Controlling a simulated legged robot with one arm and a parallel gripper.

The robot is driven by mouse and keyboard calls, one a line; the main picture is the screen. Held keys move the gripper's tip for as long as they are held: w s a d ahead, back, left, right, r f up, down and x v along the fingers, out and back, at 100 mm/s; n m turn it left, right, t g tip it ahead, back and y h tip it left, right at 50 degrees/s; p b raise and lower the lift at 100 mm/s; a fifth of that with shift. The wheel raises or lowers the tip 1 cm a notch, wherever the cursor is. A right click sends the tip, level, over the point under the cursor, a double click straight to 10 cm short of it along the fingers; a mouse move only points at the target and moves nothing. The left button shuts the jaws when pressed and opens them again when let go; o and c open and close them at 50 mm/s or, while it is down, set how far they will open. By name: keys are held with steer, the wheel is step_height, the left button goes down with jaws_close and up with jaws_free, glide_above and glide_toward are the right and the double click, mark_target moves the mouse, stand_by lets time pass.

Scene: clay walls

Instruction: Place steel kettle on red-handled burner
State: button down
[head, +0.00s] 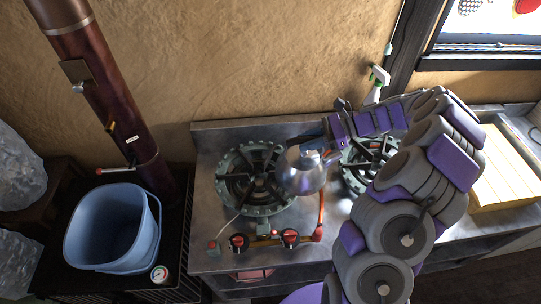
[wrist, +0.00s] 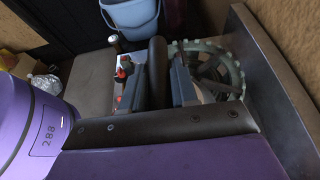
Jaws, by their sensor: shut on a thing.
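The steel kettle (head: 303,172) is a shiny silver pot in the head view, over the gap between the two burners and overlapping the right edge of the left one. My gripper (head: 326,150) is at its top right. In the wrist view my gripper (wrist: 170,85) is shut on the kettle's dark handle (wrist: 157,62); the kettle body is mostly hidden there. The left burner (head: 232,190) is a green-grey ring with red knobs (head: 290,237) in front; its ring also shows in the wrist view (wrist: 232,65). I cannot tell if the kettle touches anything.
The right burner (head: 352,178) is partly behind my arm. A blue bucket (head: 112,235) stands on a dark stand at left, beside a brown pipe (head: 105,85). A spray bottle (head: 376,82) stands behind the counter. A yellow board (head: 500,175) is at right.

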steer(key=w+a+f+b, duration=0.2)
steer(key=w+a, duration=0.1)
steer(key=a, duration=0.4)
steer(key=w+a+f+b, duration=0.2)
steer(key=w+a+f, duration=0.1)
steer(key=a, duration=0.4)
steer(key=shift+w, duration=0.2)
steer(key=c, duration=0.9)
jaws_free()
steer(key=shift+a, duration=0.15)
steer(key=shift+o, duration=0.2)
